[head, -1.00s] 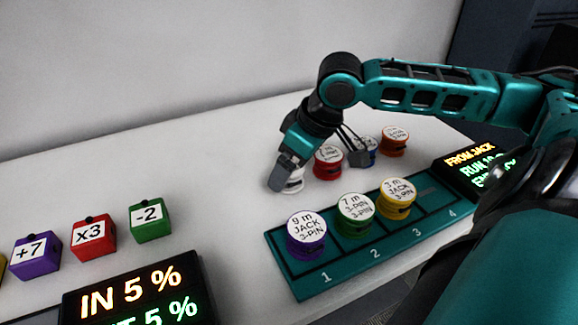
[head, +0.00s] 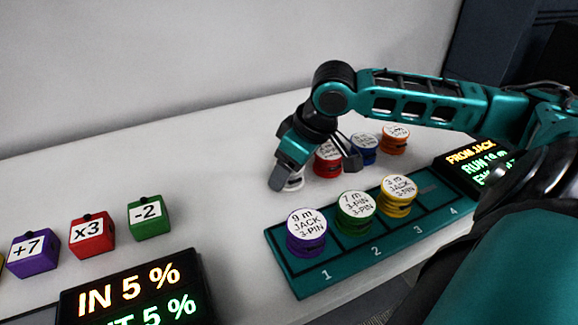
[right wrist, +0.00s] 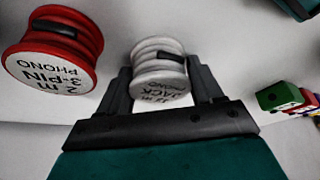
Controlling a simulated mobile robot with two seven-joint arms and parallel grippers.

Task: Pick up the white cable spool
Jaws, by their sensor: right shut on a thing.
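The white cable spool (right wrist: 159,72) sits between the two fingers of my right gripper (right wrist: 160,88) in the right wrist view, with its label reading JACK PHONO facing the palm. In the head view my right gripper (head: 291,172) reaches down over the white spool (head: 294,184) at the left end of the back row and hides most of it. The right gripper is shut on the white spool. Whether the spool is touching the table is hard to tell. My left gripper is not in view.
A red spool (head: 327,162) stands close to the right of the gripper, then blue (head: 364,149) and orange (head: 395,139) ones. A teal tray (head: 290,274) holds purple (head: 306,240), green (head: 355,215) and yellow (head: 397,198) spools; slot 4 is empty. Number blocks (head: 92,238) stand left.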

